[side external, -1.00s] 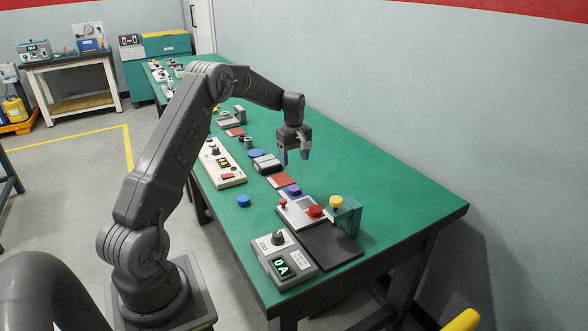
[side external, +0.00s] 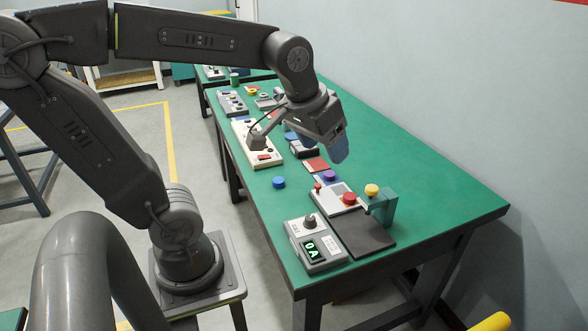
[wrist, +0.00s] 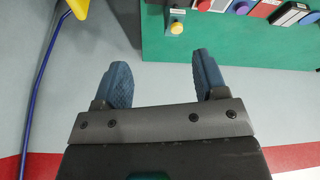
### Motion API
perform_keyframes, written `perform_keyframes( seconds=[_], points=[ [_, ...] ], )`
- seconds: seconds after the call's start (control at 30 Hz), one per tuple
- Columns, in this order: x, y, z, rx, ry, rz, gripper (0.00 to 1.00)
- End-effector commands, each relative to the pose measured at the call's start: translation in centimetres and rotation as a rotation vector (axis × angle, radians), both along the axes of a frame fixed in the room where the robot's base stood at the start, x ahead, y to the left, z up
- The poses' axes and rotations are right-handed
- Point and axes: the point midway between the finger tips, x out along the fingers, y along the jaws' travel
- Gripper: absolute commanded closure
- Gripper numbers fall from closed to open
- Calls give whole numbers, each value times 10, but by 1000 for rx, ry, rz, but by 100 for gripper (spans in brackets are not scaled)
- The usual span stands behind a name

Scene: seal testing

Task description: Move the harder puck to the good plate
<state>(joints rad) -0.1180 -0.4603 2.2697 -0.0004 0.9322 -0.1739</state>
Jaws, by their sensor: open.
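I cannot tell which puck is harder or which plate is the good one. My gripper is tilted in the air above the table, apart from the pucks. The wrist view shows its two blue fingers (wrist: 161,62) spread and empty.
A grey tester with a red button (side external: 349,198) stands beside a teal bracket with a yellow knob (side external: 372,190). The table's right side is clear.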

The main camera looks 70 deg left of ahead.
Motion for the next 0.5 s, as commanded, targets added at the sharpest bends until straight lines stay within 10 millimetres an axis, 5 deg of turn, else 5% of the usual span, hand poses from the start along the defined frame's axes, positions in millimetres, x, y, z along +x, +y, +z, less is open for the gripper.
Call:
perform_keyframes(
  seconds=[0.2, 0.5],
  points=[
    [-56, -27, -14, 64, -72, -222, 34],
    [-69, -32, -21, 82, -87, -279, 34]
  ],
)
